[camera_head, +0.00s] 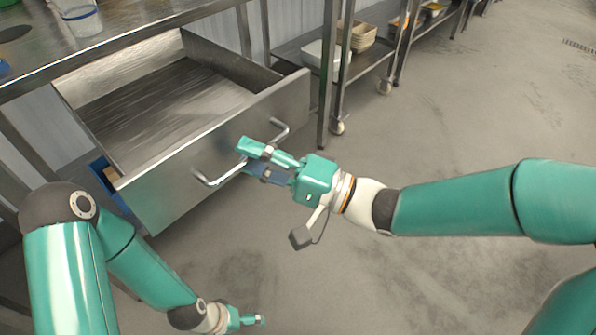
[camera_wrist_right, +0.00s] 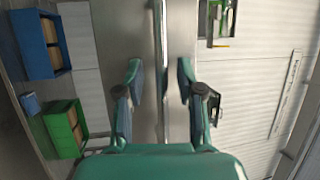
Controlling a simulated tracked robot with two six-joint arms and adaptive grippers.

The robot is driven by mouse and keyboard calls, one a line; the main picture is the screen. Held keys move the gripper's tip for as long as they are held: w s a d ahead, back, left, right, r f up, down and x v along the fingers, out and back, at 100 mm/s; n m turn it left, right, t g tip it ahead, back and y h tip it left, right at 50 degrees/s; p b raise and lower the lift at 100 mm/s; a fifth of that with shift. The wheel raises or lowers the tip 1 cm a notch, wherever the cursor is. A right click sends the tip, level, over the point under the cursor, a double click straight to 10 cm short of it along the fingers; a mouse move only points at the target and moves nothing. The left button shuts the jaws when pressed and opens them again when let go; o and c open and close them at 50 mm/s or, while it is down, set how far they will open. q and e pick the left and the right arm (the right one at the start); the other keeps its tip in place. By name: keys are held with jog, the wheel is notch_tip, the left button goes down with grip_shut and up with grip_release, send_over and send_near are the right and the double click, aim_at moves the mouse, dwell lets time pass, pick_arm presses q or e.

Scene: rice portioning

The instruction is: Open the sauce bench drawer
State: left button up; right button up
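The metal sauce bench drawer (camera_head: 160,190) is pulled well out from under the bench in the head view, and its inside looks empty. Its bar handle (camera_head: 208,182) runs across the front; it also shows in the right wrist view (camera_wrist_right: 160,50). My right gripper (camera_head: 243,158) is at the middle of the handle. In the right wrist view, my right gripper (camera_wrist_right: 160,82) has its fingers spread on either side of the bar, with gaps visible. My left gripper (camera_head: 258,319) is low at the bottom edge, away from the drawer; its finger opening is unclear.
The steel bench top (camera_head: 130,35) carries a clear container (camera_head: 82,18). A blue bin (camera_head: 108,185) shows below the drawer's left side. A wheeled rack (camera_head: 290,45) with white and tan containers stands right of the drawer. The floor in front is clear.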

jog(key=v, duration=1.1)
jog(key=shift+d+f, duration=0.25)
jog(key=shift+d, duration=0.05)
jog(key=shift+s, duration=0.15)
